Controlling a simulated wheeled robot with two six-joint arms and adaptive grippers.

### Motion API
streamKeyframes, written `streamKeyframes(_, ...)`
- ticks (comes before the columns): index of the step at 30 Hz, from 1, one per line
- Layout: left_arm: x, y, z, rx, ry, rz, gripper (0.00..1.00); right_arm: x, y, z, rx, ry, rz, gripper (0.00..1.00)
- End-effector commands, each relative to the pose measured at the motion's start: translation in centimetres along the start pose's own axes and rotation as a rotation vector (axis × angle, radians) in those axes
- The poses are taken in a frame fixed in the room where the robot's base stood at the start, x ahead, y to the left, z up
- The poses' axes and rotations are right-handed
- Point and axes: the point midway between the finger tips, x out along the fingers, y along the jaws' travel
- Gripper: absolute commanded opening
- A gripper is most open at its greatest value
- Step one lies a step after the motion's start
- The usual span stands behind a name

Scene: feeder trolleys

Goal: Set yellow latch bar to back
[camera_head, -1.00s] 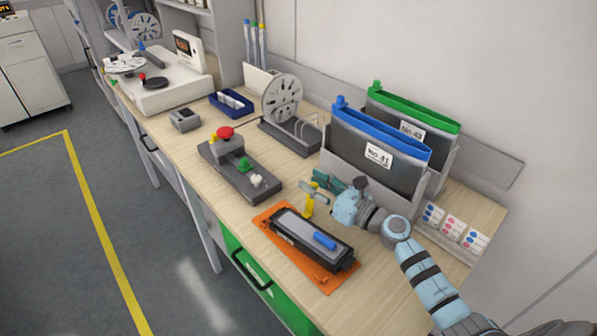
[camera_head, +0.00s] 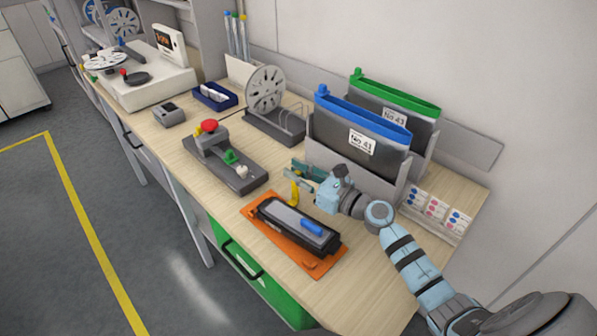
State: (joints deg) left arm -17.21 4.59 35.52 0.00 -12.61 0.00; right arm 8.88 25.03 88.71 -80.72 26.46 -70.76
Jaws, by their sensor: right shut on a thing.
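The yellow latch bar (camera_head: 294,194) stands up at the far left end of a dark feeder (camera_head: 271,207) with a grey top and a blue part on it. My right gripper (camera_head: 298,180) reaches in from the right and is shut on the latch bar near its upper part. The fingers partly hide the bar's top, and the exact contact is small in view. The feeder lies on an orange mat (camera_head: 315,268) near the bench's front edge. My left gripper is not in view.
A grey fixture with a red button (camera_head: 208,126) and a green knob is to the left. Behind my right gripper stands a grey holder with blue-topped (camera_head: 362,118) and green-topped (camera_head: 395,95) bins. A reel (camera_head: 265,90) is farther back.

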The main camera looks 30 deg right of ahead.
Motion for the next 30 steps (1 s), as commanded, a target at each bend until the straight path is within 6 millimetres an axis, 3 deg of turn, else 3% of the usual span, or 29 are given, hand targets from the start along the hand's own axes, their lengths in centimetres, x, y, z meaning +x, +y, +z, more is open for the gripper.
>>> streamKeyframes(3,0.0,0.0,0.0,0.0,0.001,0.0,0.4,0.0,0.0,-0.1,0.002,0.001,0.0,0.0)
streamKeyframes(4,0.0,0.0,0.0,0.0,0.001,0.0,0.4,0.0,0.0,-0.1,0.002,0.001,0.0,0.18)
streamKeyframes(7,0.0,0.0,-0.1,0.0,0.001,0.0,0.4,0.0,0.0,-0.1,0.002,0.001,0.0,0.34)
streamKeyframes(19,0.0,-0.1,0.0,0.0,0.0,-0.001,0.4,-0.7,0.0,-0.1,0.002,0.001,0.0,0.35)
streamKeyframes(30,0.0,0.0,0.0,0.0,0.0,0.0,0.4,-9.5,0.0,-0.2,0.001,0.007,0.003,0.35)
